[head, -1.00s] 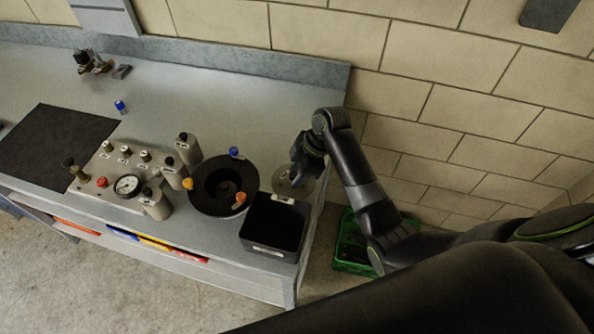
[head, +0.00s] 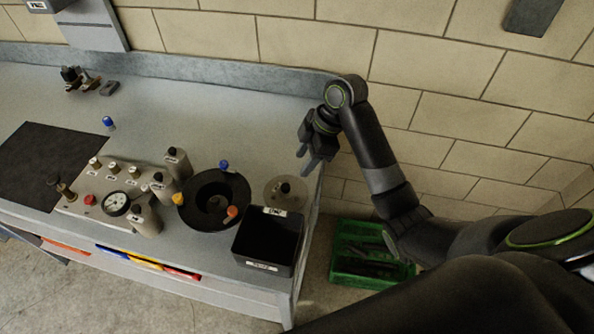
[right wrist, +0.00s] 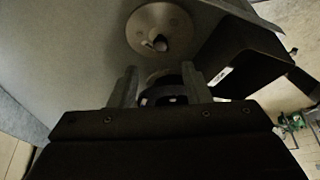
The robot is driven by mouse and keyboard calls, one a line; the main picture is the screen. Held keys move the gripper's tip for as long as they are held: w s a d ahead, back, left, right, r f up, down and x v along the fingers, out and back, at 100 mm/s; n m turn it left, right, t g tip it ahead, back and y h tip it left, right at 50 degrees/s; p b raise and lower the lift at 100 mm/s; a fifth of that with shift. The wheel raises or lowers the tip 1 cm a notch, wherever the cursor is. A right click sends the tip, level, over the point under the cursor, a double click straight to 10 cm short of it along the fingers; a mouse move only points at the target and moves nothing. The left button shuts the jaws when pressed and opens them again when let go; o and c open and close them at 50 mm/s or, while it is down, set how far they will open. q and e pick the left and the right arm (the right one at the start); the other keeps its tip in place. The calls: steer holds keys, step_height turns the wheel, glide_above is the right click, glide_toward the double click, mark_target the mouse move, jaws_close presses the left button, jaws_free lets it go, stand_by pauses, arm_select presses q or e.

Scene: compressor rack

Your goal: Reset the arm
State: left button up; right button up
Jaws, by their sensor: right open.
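My right gripper (head: 311,163) is open over the right end of the bench, above and behind a round grey disc (head: 276,192) with a dark knob. In the right wrist view, its two fingers (right wrist: 166,84) stand apart with nothing held between them. The disc (right wrist: 158,22) shows there beyond the fingertips. My right arm reaches in from the right of the head view. My left gripper is in neither view.
A black box (head: 268,236) stands at the bench's right front corner. Beside it are a black round bowl (head: 208,212), grey bottles and a gauge panel (head: 105,190). A green crate (head: 365,262) sits on the floor right of the bench. A brick wall rises behind.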

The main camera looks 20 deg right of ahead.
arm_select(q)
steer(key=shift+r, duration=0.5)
arm_select(e)
steer(key=shift+v, duration=0.85)
